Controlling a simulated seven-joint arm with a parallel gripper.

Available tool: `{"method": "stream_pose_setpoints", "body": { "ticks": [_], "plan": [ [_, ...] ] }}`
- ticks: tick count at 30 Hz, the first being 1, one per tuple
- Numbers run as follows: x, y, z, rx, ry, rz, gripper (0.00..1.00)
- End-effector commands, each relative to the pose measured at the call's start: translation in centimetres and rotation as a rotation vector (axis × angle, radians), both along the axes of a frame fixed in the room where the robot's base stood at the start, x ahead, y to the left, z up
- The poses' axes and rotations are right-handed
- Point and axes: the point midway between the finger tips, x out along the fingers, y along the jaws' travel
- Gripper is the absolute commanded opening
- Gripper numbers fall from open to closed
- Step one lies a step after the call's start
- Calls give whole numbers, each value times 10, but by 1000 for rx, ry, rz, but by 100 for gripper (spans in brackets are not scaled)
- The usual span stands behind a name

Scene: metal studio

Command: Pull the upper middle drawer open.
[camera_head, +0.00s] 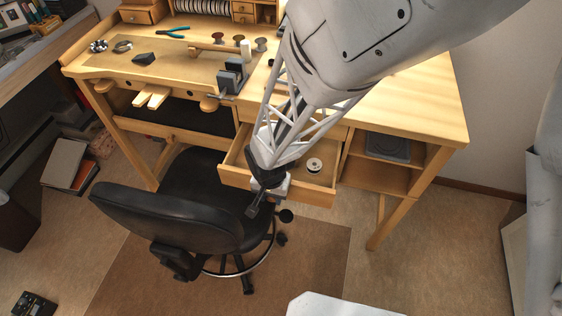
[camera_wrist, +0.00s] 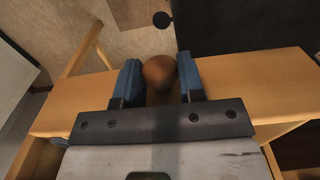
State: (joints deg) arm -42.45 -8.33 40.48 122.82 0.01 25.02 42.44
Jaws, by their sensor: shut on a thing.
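The upper middle drawer (camera_head: 312,194) of the wooden workbench stands pulled out from under the bench top, so its inside shows in the head view. My gripper (camera_head: 255,206) is at the drawer's front. In the wrist view, the blue-padded fingers of my gripper (camera_wrist: 160,78) are shut on a round brown wooden knob (camera_wrist: 158,71). The drawer's front board (camera_wrist: 250,85) stretches to both sides of the fingers. In the head view the knob is hidden by my gripper and arm, which also cover part of the drawer.
A spool (camera_head: 314,166) lies in the drawer. A black swivel chair (camera_head: 165,220) stands close in front, left of my gripper. Open shelves (camera_head: 375,176) are right of the drawer. Tools and a small vise (camera_head: 231,76) are on the bench top (camera_head: 425,112).

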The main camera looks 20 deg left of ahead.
Motion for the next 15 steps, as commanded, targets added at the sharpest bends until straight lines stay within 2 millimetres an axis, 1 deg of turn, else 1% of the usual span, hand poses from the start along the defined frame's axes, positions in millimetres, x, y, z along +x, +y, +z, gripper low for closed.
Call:
{"method": "stream_pose_setpoints", "body": {
  "ticks": [1,6,12,15],
  "plan": [
    [-10,0,0,0,0,4,0],
    [-38,0,0,0,0,3,0],
    [-58,0,0,-1,0,2,0],
    [-63,0,0,-1,0,1,0]
  ]
}}
